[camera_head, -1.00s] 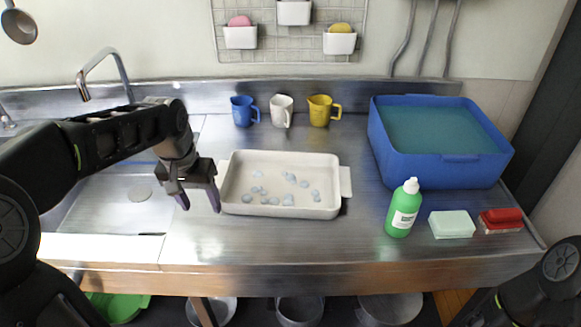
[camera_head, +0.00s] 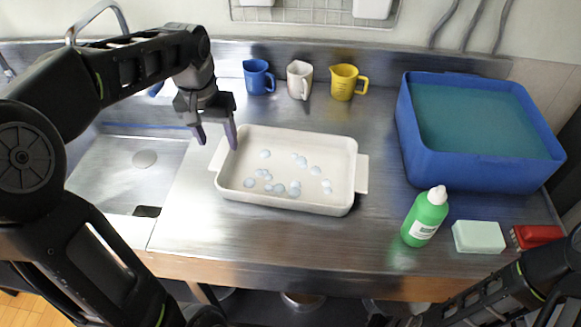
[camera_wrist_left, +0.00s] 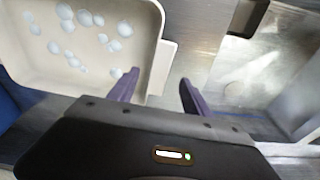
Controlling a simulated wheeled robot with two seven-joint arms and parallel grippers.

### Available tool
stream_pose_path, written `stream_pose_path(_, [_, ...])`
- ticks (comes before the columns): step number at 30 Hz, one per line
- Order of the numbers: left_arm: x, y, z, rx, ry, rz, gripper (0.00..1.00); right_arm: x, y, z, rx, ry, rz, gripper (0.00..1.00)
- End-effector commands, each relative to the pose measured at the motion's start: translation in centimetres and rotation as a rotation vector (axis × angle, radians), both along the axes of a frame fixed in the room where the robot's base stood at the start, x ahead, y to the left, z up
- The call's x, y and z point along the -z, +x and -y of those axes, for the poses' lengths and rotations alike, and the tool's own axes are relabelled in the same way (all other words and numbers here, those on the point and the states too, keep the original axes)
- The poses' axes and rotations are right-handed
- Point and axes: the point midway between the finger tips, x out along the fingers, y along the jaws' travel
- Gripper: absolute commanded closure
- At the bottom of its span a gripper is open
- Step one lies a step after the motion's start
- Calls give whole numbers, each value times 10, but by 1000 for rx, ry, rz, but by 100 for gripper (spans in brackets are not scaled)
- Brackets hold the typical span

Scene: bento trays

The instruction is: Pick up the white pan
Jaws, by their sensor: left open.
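The white pan (camera_head: 340,207) is a rectangular tray with a tab handle at each short end. It sits on the steel counter with several pale blue blobs on its floor. My left gripper (camera_head: 217,140) is open and empty, fingers down, above and beside the pan's left end near the left handle. In the left wrist view the pan (camera_wrist_left: 146,50) fills the upper left, and its handle (camera_wrist_left: 160,68) lies ahead of the gap between the fingers (camera_wrist_left: 155,92). My right arm shows at the lower right, but its gripper's fingers are not visible.
A blue tub (camera_head: 476,176) stands at the right. A green bottle (camera_head: 425,215), a pale green block (camera_head: 478,237) and a red block (camera_head: 537,235) are at the front right. Blue (camera_head: 258,76), white (camera_head: 299,79) and yellow (camera_head: 344,81) cups stand behind the pan. A sink (camera_head: 120,175) is at the left.

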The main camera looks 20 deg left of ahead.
Motion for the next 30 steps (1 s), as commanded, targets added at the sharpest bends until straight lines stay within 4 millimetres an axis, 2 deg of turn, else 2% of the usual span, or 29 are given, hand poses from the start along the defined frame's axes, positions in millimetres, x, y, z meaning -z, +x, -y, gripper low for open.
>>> stream_pose_path(3, [11, 1, 0, 0, -1, -3, 43, 0, 0, 0, 0, 0, 0, 100])
stream_pose_path(14, [15, 2, 0, 0, 0, -2, 43, -1, 0, 0, 0, 0, 0, 100])
stream_pose_path(24, [58, 11, -1, 0, -2, -4, 43, -5, 0, 0, 0, 0, 0, 100])
stream_pose_path(30, [64, 12, -1, 0, 0, -1, 43, -5, 0, 0, 0, 0, 0, 100])
